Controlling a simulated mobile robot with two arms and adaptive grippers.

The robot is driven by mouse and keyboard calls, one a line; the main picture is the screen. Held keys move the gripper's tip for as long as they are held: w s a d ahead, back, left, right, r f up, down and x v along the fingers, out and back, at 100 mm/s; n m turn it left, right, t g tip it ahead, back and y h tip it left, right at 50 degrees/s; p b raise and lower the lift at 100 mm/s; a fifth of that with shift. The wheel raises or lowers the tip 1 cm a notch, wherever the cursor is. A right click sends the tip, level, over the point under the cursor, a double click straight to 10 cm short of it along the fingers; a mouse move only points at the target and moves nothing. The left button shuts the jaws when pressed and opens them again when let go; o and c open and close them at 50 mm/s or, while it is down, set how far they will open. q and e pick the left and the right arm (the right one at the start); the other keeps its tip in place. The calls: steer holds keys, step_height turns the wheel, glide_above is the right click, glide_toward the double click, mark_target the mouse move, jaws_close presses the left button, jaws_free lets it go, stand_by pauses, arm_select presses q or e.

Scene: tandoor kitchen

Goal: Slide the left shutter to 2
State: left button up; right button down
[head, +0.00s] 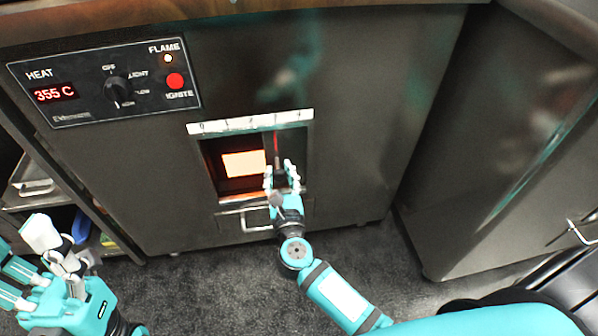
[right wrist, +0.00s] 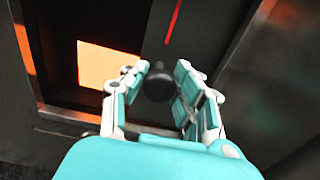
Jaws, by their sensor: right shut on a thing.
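The left shutter is a dark sliding panel (head: 284,147) with a red pointer line, in the right part of a framed opening on the tandoor front. A white scale strip (head: 250,122) runs above it; the red line stands right of the strip's middle, and its small figures are hard to read. My right gripper (head: 281,176) is shut on the shutter's black knob (right wrist: 158,82), which shows between the fingers in the right wrist view. The shutter (right wrist: 200,25) and its red line also show there. My left gripper (head: 62,262) is at the lower left, away from the tandoor; its jaw state is unclear.
Left of the shutter the opening shows a glowing orange-white patch (head: 243,163). A bar handle (head: 245,221) sits below it. A control panel (head: 105,82) reads 355 C. A dark cabinet (head: 500,130) stands at right. Dark carpet (head: 200,285) lies below.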

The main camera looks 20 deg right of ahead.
steer(key=a, duration=0.3)
steer(key=w+a, duration=0.1)
steer(key=a, duration=0.1)
steer(key=shift+b, duration=0.3)
steer(key=shift+d, duration=0.1)
steer(key=c, duration=1)
jaws_free()
steer(key=shift+o, duration=0.2)
steer(key=shift+s, duration=0.15)
steer(key=s+a, duration=0.2)
steer(key=s, duration=0.9)
steer(key=shift+s+a, duration=0.15)
steer(key=shift+s, duration=0.15)
